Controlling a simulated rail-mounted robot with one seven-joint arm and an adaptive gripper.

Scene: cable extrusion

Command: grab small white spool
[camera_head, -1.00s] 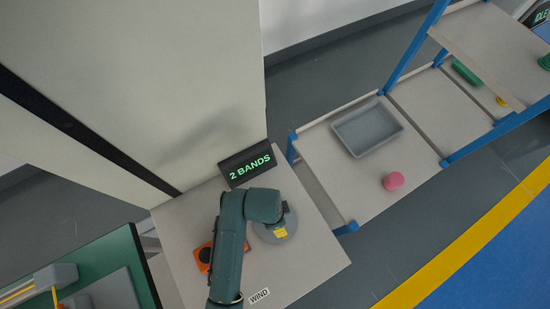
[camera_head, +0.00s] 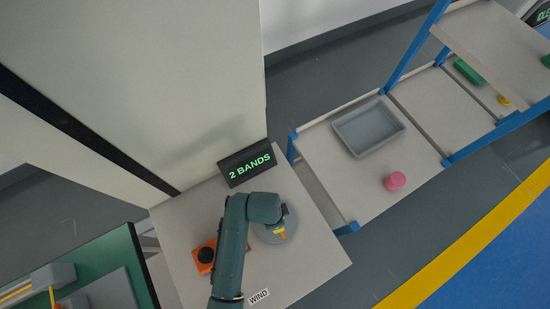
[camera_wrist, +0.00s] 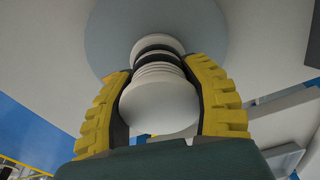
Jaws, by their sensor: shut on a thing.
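In the wrist view, a small white spool (camera_wrist: 160,103) with dark bands stands between the yellow-padded fingers of my gripper (camera_wrist: 162,95). The fingers are shut on its sides. The spool's far end is at a round grey disc (camera_wrist: 105,35); I cannot tell whether it touches the disc. In the head view, my gripper (camera_head: 282,235) is over the grey disc (camera_head: 300,229) on the table (camera_head: 300,270), and my arm hides the spool.
An orange box with a black knob (camera_head: 205,255) sits left of my arm. A sign reading "2 BANDS" (camera_head: 247,164) stands behind. To the right, a blue-framed rack holds a grey tray (camera_head: 368,128) and a pink round piece (camera_head: 395,181). A "WIND" label (camera_head: 259,296) is at the front edge.

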